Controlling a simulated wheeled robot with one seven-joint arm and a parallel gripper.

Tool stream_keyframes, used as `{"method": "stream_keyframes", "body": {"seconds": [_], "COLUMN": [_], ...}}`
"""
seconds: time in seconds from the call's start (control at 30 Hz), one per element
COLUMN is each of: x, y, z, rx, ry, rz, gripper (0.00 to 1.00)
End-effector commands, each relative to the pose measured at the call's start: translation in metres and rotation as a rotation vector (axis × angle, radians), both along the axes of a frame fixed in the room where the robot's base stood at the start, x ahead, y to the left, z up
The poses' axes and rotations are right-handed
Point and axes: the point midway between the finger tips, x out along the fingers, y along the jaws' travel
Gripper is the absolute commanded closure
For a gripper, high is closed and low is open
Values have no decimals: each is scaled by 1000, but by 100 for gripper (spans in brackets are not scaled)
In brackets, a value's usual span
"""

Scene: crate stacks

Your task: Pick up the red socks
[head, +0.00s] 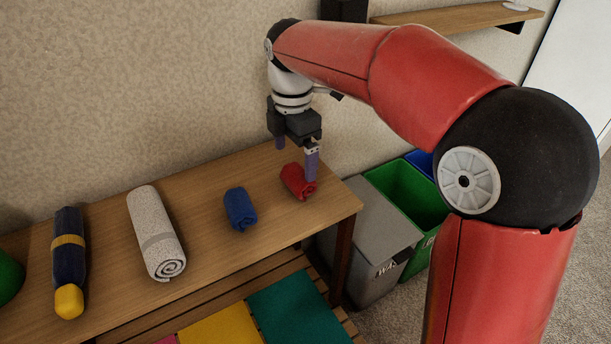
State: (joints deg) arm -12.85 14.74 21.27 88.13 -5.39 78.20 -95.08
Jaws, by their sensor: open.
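The red socks (296,183) are a small rolled bundle near the right end of the wooden table. My gripper (297,161) is above the table, pointing down, with its two purple fingers apart. One finger overlaps the right side of the red socks in the picture; the other is to the upper left of them. Nothing shows between the fingers. Whether a finger touches the socks cannot be told from this view.
A blue rolled bundle (240,209), a rolled grey towel (157,232) and a dark blue and yellow umbrella-like item (68,262) lie to the left on the table (195,189). Grey (372,229) and green (408,192) bins stand beyond its right end. A wall is behind.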

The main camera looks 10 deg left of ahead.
Motion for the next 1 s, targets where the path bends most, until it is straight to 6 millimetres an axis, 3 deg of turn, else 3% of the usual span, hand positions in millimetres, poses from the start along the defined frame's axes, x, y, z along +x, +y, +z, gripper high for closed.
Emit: {"method": "stream_keyframes", "body": {"seconds": [0.4,0.7,1.0], "x": [-2,-2,-2], "y": [-9,-9,-9], "z": [-56,-61,-61], "rx": [-1,0,0], "ry": [1,-1,-1], "rz": [-3,-4,-4], "gripper": [6,6,43]}}
